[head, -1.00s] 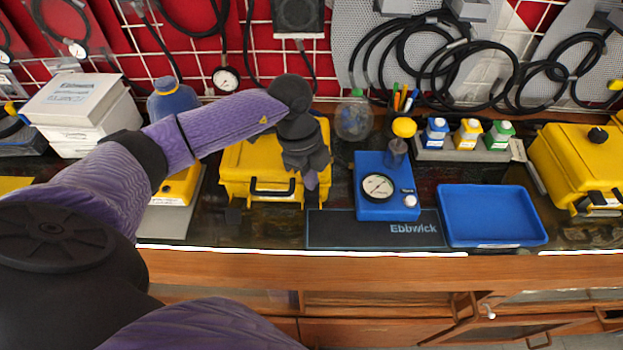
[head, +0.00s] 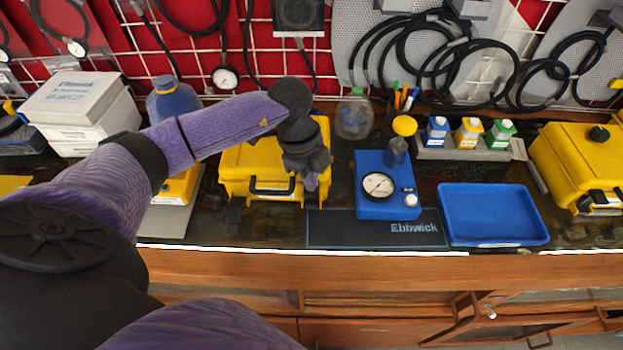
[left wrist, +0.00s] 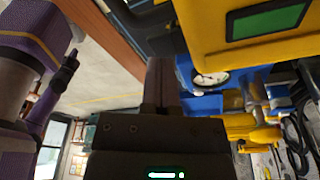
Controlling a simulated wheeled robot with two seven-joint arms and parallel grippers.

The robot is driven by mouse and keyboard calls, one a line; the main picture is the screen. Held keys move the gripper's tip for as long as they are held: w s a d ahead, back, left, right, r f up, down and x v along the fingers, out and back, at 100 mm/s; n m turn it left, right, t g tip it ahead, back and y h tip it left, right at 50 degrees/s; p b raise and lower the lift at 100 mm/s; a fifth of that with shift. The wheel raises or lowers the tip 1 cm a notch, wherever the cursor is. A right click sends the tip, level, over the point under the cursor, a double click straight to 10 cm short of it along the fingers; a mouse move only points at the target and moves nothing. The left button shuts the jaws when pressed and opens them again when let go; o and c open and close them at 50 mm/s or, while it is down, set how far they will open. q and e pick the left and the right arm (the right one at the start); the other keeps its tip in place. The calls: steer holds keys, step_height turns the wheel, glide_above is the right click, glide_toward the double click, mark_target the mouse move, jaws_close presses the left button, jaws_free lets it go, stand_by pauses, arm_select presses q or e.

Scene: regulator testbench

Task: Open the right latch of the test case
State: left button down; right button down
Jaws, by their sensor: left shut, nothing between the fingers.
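The yellow test case (head: 237,170) stands on the bench left of centre, its black front handle (head: 271,190) facing me. The case also shows at the top right of the left wrist view (left wrist: 205,40), with a green panel on it. My left gripper (head: 311,184) is at the case's front right corner, pointing down. Its fingers also show in the left wrist view (left wrist: 160,82), shut with nothing between them, close beside the case. The right latch is hidden behind the gripper, so I cannot tell its state or any contact. My right gripper does not show.
A blue gauge block (head: 377,205) stands just right of the gripper, behind a dark Ebbwick mat (head: 335,230). A blue tray (head: 493,240) and another yellow case (head: 560,150) are further right. White boxes (head: 80,110) stand at the left.

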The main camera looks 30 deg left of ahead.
arm_select(q)
steer(key=shift+f+b, duration=0.3)
steer(key=shift+f, duration=0.4)
steer(key=shift+s, duration=0.1)
